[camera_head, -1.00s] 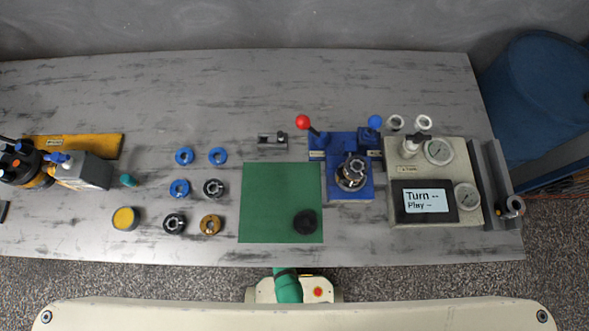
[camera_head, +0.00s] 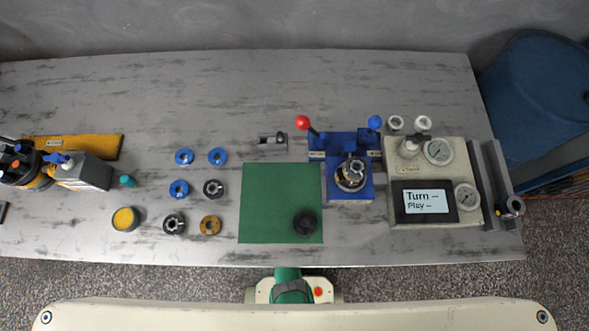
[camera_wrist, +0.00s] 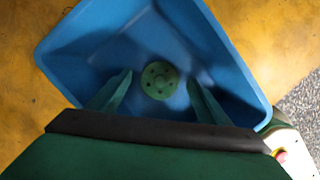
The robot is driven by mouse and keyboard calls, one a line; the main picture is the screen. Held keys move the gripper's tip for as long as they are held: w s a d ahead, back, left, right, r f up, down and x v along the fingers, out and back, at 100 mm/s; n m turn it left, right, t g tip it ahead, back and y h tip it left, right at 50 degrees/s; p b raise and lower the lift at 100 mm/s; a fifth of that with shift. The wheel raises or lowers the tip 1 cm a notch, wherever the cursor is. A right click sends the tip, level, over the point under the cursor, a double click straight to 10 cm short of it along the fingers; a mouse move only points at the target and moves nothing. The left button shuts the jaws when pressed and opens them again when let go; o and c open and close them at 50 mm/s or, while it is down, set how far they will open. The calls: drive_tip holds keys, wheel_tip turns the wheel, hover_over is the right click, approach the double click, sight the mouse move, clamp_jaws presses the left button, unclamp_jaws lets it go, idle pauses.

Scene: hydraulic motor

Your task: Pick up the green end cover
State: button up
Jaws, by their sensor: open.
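The green end cover (camera_wrist: 159,80) is a round disc with several small holes. It lies on the floor of a blue bin (camera_wrist: 80,45) in the wrist view. My gripper (camera_wrist: 160,77) is open, with one green finger to the left of the cover and one to the right. A gap shows between each finger and the cover. How far the fingertips are above the cover is hard to tell. I do not see the cover or my gripper in the head view.
The bin walls rise around the fingers, over a worn yellow surface (camera_wrist: 22,85). In the head view, the grey bench (camera_head: 130,80) carries a green mat (camera_head: 265,200), several rings, a blue fixture (camera_head: 340,190) and a gauge box (camera_head: 405,165).

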drive_tip(key=c, duration=1.4)
drive_tip(key=shift+o, duration=0.2)
drive_tip(key=shift+r, duration=0.2)
drive_tip(key=shift+r, duration=0.5)
drive_tip(key=s+r, duration=1.1)
drive_tip(key=s, duration=0.3)
drive_tip(key=shift+r, duration=0.35)
drive_tip(key=shift+r, duration=0.25)
drive_tip(key=shift+r, duration=0.55)
